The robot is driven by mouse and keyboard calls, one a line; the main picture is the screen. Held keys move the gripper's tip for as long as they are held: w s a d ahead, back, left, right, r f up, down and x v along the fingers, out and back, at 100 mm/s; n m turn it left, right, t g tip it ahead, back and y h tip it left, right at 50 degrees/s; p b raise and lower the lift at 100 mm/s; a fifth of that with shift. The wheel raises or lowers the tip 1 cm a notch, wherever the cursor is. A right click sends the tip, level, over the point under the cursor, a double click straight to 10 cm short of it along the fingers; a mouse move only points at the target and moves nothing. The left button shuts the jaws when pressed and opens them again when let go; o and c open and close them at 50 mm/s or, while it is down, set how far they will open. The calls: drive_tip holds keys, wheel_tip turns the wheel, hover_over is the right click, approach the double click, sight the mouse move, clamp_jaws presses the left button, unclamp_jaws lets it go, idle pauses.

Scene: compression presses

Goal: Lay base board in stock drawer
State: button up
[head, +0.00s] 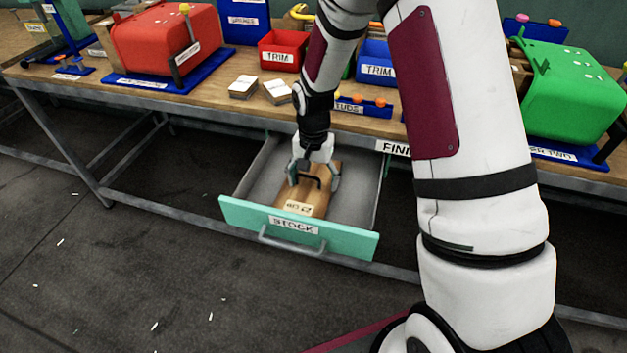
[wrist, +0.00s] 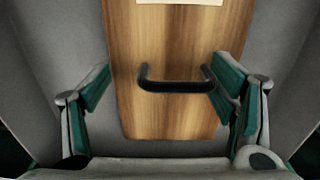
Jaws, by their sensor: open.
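The base board (head: 318,204) is a flat wooden board with a black handle and a white label. It lies inside the open stock drawer (head: 345,241), which has a teal front labelled STOCK. In the wrist view the board (wrist: 165,115) shows large, with its dark handle (wrist: 178,86) across it and grey drawer floor on both sides. My gripper (head: 315,178) is low in the drawer over the handle. In the wrist view its teal-padded fingers (wrist: 162,95) are spread apart on either side of the handle, with gaps. The board's far end is cut off there.
The workbench (head: 213,100) above the drawer holds a red press (head: 160,40), a green press (head: 570,95), a red bin (head: 282,52), a blue TRIM bin (head: 376,65) and white card stacks (head: 243,87). The floor before the drawer is clear.

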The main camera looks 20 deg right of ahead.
wheel_tip(320, 180, up, 11)
drive_tip(key=s+r+n+t+p, duration=0.1)
drive_tip(key=s+r+n+p, duration=0.15)
drive_tip(key=s+r, duration=0.65)
drive_tip(key=s+r+n+t+p, duration=0.1)
drive_tip(key=s+r+p, duration=0.35)
drive_tip(key=r, duration=0.75)
drive_tip(key=s+r+n+t+p, duration=0.1)
drive_tip(key=s+r+n, duration=0.1)
drive_tip(key=s, duration=0.7)
drive_tip(key=s+r+n+t+p, duration=0.1)
drive_tip(key=s+r, duration=0.4)
drive_tip(key=s, duration=0.4)
drive_tip(key=shift+s+n+p, duration=0.3)
drive_tip(key=shift+n+p, duration=0.05)
drive_tip(key=shift+d, duration=0.1)
